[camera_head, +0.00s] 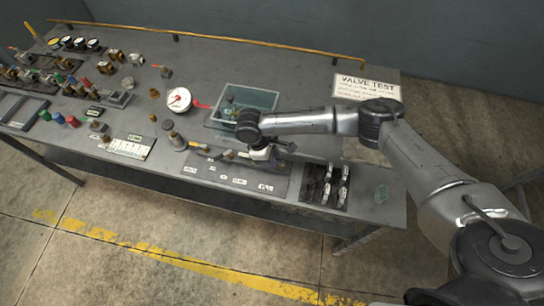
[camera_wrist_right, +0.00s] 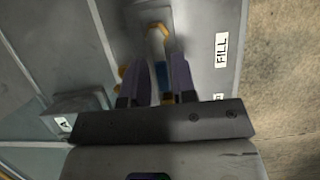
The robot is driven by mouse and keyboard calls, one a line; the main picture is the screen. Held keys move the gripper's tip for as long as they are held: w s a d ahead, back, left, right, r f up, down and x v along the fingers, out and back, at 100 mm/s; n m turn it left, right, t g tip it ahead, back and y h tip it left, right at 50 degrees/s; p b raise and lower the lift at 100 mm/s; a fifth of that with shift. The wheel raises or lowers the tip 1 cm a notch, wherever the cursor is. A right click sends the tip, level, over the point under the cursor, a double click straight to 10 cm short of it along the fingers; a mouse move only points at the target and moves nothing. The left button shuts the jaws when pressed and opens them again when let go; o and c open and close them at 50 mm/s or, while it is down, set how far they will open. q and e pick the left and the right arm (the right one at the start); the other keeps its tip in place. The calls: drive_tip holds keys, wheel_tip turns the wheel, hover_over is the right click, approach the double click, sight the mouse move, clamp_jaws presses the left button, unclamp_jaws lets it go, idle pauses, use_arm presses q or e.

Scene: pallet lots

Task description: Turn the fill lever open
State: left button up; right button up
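My right gripper (camera_head: 258,153) is low over the front row of the bench, above a grey panel with small white labels. In the right wrist view its two dark fingers (camera_wrist_right: 160,72) point down at the panel and stand apart. A brass-coloured valve piece (camera_wrist_right: 157,30) shows just beyond the fingertips. A blue part (camera_wrist_right: 160,76), perhaps the lever handle, shows in the gap between the fingers; I cannot tell whether they touch it. The FILL label (camera_wrist_right: 221,50) is to the right of the fingers. My left gripper is not in view.
A clear-walled box (camera_head: 243,104) and a white dial gauge (camera_head: 179,99) stand behind. A VALVE TEST sign (camera_head: 366,88) is at the back right. A dark rack (camera_head: 325,185) sits right of the panel. Many fittings crowd the bench's left side.

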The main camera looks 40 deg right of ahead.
clamp_jaws()
